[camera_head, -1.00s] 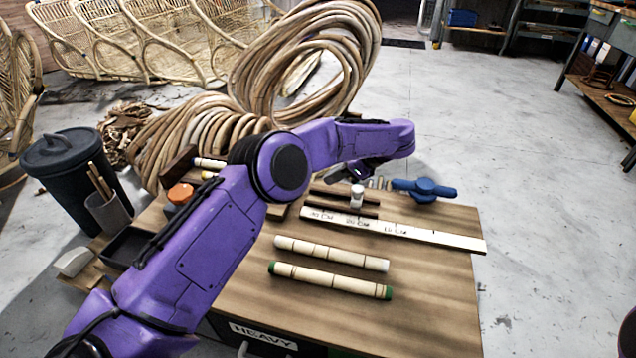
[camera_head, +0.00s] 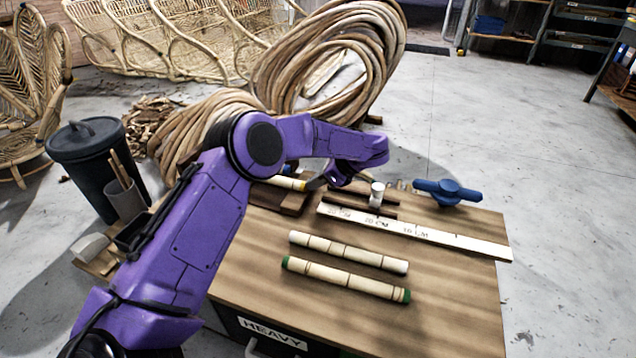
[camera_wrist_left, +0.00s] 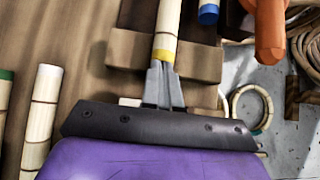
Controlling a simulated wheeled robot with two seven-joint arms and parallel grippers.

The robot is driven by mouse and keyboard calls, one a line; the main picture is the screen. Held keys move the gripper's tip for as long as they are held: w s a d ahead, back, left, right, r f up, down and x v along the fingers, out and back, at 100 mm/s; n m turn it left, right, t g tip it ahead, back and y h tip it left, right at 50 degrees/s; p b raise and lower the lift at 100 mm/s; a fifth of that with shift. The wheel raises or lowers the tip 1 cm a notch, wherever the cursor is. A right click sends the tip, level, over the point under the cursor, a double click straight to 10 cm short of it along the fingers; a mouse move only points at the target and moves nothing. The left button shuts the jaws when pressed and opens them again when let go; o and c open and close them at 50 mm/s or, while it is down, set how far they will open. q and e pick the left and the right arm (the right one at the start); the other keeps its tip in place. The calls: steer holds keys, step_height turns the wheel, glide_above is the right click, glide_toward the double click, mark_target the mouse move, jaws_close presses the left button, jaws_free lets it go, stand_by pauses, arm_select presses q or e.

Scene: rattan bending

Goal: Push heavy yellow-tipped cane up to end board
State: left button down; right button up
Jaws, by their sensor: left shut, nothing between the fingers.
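The yellow-tipped cane (camera_head: 288,183) lies in a wooden holder at the table's back left, partly hidden behind my arm. In the left wrist view the cane (camera_wrist_left: 167,25) runs away between the holder's wooden blocks (camera_wrist_left: 130,48), its yellow-banded end toward me. My left gripper (camera_head: 318,184) is shut and empty. In the left wrist view its closed fingertips (camera_wrist_left: 160,68) are at the yellow end, seemingly touching it. The far end of the cane is out of that view, and I cannot make out the end board. My right gripper is not in view.
A blue-tipped cane (camera_wrist_left: 208,12) and an orange knob (camera_wrist_left: 270,30) are right of the holder. A plain cane (camera_head: 348,252), a green-tipped cane (camera_head: 345,279), a ruler board (camera_head: 415,231) and a blue tool (camera_head: 447,192) lie on the table. The front right tabletop is clear.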

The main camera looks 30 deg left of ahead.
mark_target(281, 179)
arm_select(q)
steer(key=a, duration=0.2)
steer(key=s+a, duration=0.1)
steer(key=a, duration=0.2)
steer(key=s+a, duration=0.1)
steer(key=a, duration=0.2)
steer(key=shift+a, duration=0.1)
